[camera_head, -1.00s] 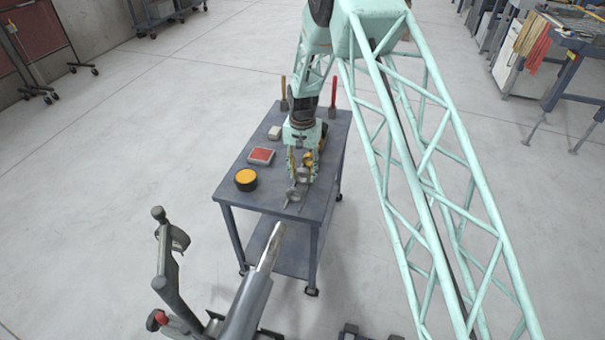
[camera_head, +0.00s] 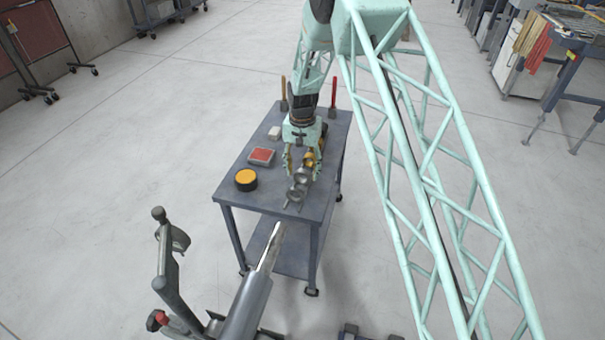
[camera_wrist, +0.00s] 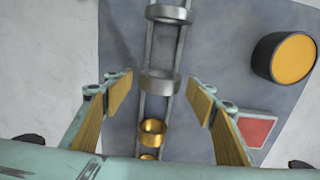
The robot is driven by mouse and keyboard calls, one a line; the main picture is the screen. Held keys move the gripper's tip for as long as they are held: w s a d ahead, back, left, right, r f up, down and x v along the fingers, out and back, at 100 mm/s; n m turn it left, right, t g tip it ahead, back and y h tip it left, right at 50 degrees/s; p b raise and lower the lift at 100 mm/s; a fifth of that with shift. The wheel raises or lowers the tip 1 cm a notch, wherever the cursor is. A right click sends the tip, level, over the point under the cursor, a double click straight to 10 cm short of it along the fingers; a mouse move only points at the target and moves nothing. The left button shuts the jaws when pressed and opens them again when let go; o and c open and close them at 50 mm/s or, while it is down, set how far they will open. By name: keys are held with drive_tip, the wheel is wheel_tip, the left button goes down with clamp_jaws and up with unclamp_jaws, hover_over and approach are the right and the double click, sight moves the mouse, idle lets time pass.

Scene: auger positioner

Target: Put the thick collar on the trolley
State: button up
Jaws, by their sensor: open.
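The trolley (camera_head: 225,193) is a grey table with a lower shelf, in the middle of the head view; its top also shows in the wrist view (camera_wrist: 222,60). A narrow two-railed rack (camera_wrist: 147,105) lies on it with a row of collars. In the wrist view there is a grey collar (camera_wrist: 160,83), another grey collar (camera_wrist: 170,13) beyond it, and a brass collar (camera_wrist: 153,130) with a smaller one behind. I cannot tell surely which is the thick one. My gripper (camera_wrist: 161,92) is open, its yellow-padded fingers on either side of the nearer grey collar, apart from it. It also shows over the rack in the head view (camera_head: 303,168).
A black tin with a yellow top (camera_head: 246,179), a red-topped box (camera_head: 262,156) and a small pale block (camera_head: 274,132) stand left of the rack. Two upright handled tools stand at the trolley's far end. A grey metal fixture (camera_head: 247,305) stands in front.

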sight(302, 171)
wheel_tip(302, 171, up, 11)
drive_tip(key=p, duration=0.1)
idle(0.5)
idle(0.6)
